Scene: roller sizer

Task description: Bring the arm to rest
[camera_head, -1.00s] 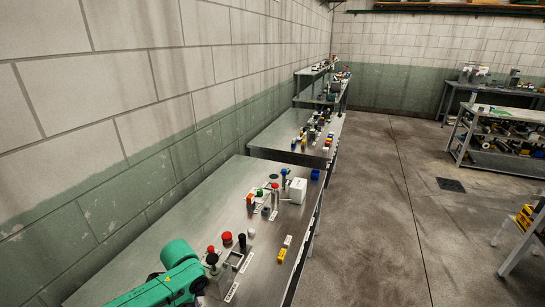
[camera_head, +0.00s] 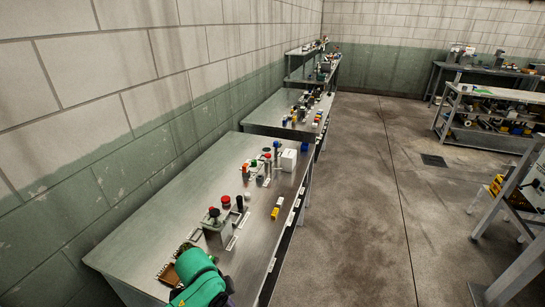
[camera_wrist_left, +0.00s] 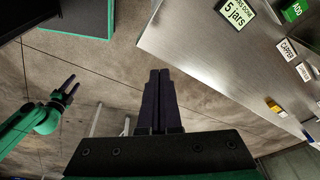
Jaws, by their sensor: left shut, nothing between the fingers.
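My left arm, green, reaches in at the bottom of the head view over the near corner of the steel bench (camera_head: 145,245); its fingers cannot be made out there. In the left wrist view my left gripper (camera_wrist_left: 160,72) has its two dark fingers together with nothing between them. It points past the edge of the bench (camera_wrist_left: 215,60), with floor beyond. My right gripper (camera_wrist_left: 73,84) shows at the left of the wrist view, its dark fingers apart and empty, over the floor.
A "5 jars" sign (camera_wrist_left: 236,12) and a green "ADD" label (camera_wrist_left: 294,11) show in the wrist view. Floor (camera_head: 350,220) right of the bench is clear.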

